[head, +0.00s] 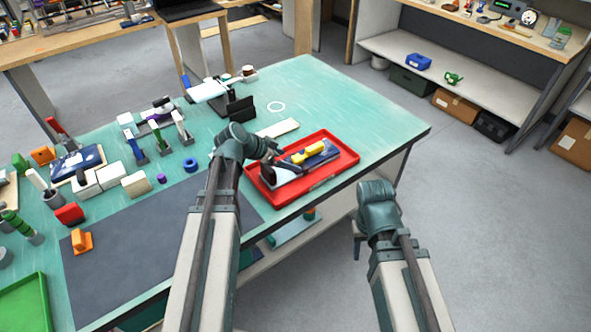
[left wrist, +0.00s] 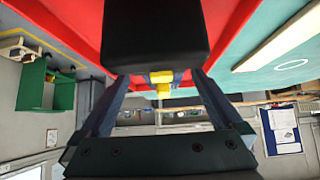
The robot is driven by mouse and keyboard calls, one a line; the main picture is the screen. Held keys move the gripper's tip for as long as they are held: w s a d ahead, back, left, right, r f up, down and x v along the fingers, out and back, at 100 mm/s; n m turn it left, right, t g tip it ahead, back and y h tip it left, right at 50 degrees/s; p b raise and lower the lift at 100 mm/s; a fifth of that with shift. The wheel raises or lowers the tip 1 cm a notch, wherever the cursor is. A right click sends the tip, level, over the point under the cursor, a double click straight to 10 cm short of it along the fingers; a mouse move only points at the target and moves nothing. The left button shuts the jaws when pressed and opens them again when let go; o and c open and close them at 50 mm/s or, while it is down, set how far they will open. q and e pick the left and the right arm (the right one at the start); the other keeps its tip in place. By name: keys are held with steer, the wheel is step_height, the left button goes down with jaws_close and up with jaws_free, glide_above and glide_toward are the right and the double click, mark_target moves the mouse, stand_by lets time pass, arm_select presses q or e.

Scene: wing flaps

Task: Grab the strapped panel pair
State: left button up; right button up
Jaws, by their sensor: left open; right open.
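In the head view a red tray (head: 338,172) lies at the table's right front edge. In it lies what looks like the strapped panel pair, a long grey and pale piece (head: 285,179), with a yellow piece (head: 308,153) on or beside it. My left gripper (head: 268,163) is open at the tray's left end, and a dark block is by its fingers. In the left wrist view a black block (left wrist: 155,35) stands in front of the open fingers (left wrist: 158,84), with yellow showing just below it. I cannot tell contact. My right gripper (head: 359,238) is open and empty, off the table's front edge.
Left of the tray, several small blocks and tools stand on the green table (head: 345,100), with a dark mat (head: 135,245) in front. A white bar (head: 278,128) and a white ring (head: 276,107) lie behind the tray. The table's far right is clear.

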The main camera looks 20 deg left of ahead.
mark_target(294, 162)
arm_select(q)
steer(key=b+x, duration=0.3)
steer(key=x, duration=0.2)
steer(key=shift+w+f+b, duration=0.1)
steer(key=shift+b, duration=0.3)
steer(key=c, duration=1.1)
